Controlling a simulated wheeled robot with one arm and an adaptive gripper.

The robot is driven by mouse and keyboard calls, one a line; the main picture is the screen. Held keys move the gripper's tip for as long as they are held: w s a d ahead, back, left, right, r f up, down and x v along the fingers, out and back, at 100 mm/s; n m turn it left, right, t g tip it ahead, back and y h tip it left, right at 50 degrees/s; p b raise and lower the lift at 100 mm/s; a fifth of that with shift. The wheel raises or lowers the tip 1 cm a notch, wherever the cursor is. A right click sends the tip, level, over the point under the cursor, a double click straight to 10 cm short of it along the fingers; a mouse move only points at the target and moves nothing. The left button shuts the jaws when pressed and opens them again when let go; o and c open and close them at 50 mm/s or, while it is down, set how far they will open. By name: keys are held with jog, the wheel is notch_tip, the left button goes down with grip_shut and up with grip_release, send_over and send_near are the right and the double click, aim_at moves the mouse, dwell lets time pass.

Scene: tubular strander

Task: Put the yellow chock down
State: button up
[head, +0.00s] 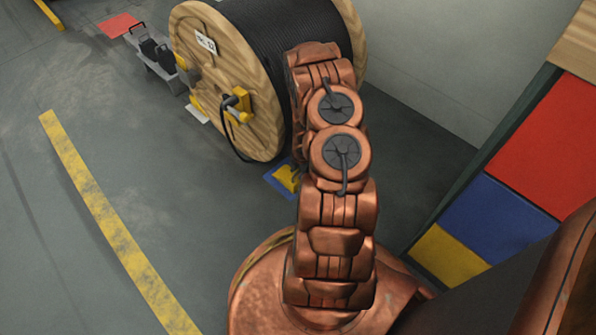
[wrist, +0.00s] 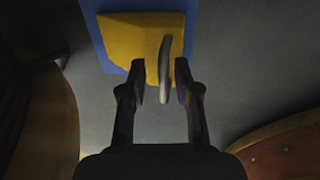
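The yellow chock (wrist: 145,45) lies on a blue floor patch (wrist: 92,32) in the wrist view, with its grey upright handle (wrist: 165,62) toward my gripper. My gripper (wrist: 161,82) is open, its two fingers on either side of the handle's near end. Gaps show between the fingers and the handle. In the head view the chock (head: 287,178) and the blue patch (head: 272,180) show partly, left of my copper arm. My arm hides most of my gripper there.
A large wooden cable reel (head: 245,125) with black cable stands just behind the patch. A panel with red, blue and yellow blocks (head: 500,215) is at right. A grey caddy (head: 160,60) stands at upper left. Open floor with a yellow line (head: 110,220) lies left.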

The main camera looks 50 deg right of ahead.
jog(key=shift+r, duration=0.15)
jog(key=d+r+m+h+p, duration=0.2)
jog(key=r+p, duration=0.1)
jog(key=r, duration=1)
jog(key=d+r+m+h+p, duration=0.2)
jog(key=r+p, duration=0.1)
jog(key=r, duration=0.9)
jog(key=s+a+r+m+g+h, duration=0.1)
jog(key=a+r+m, duration=0.15)
jog(key=r, duration=0.45)
jog(key=s+a+r+m+g+h, duration=0.1)
jog(key=s+a+r+m, duration=0.15)
jog(key=r, duration=0.35)
jog(key=s+a+r+m+g+y, duration=0.1)
jog(key=s+a+r+m+y, duration=0.1)
jog(key=s+a, duration=0.5)
jog(key=s+a+r+m+g+y, duration=0.1)
jog(key=s+a+r, duration=0.6)
jog(key=a, duration=0.7)
jog(key=s+a+r+m+g+y, duration=0.1)
jog(key=s+a+r+m+y, duration=0.2)
jog(key=s+a, duration=0.5)
jog(key=a+r+m, duration=0.1)
jog(key=a+m, duration=0.1)
jog(key=shift+a+r+m+g, duration=0.3)
jog(key=shift+a+r, duration=0.05)
jog(key=shift+a, duration=0.05)
